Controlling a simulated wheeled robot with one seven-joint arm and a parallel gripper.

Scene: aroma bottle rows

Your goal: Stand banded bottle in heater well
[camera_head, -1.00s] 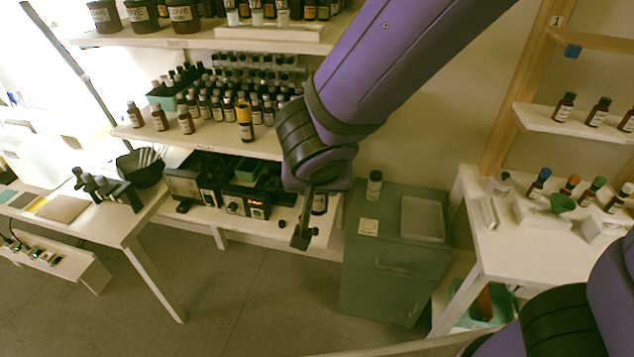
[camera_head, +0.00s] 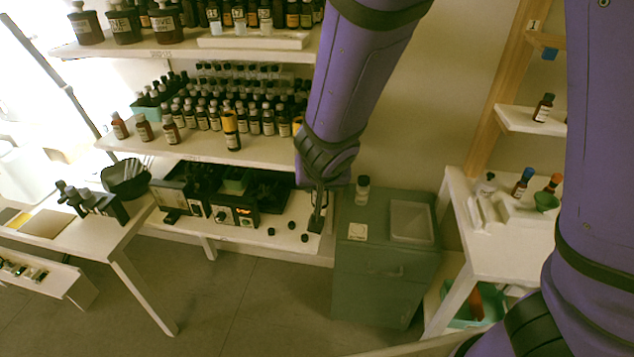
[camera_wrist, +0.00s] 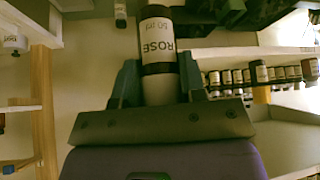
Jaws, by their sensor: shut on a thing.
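My gripper (camera_head: 317,218) is at the right end of the low bench in the head view. In the wrist view my gripper (camera_wrist: 158,88) is shut on a bottle (camera_wrist: 158,40) with a white label reading "ROSE" and a dark band beside it. The held bottle is hardly visible in the head view. The heater (camera_head: 240,212), a dark unit with knobs and a small orange-lit display, stands on the low bench to the left of my gripper. Its wells are too small to make out clearly.
Rows of dark bottles (camera_head: 200,118) fill the shelf above the heater; one with a yellow band (camera_head: 231,128) stands near its edge. Small black caps (camera_head: 292,225) lie on the low bench. A grey-green cabinet (camera_head: 385,270) with a clear jar (camera_head: 362,190) and tray (camera_head: 411,220) stands right.

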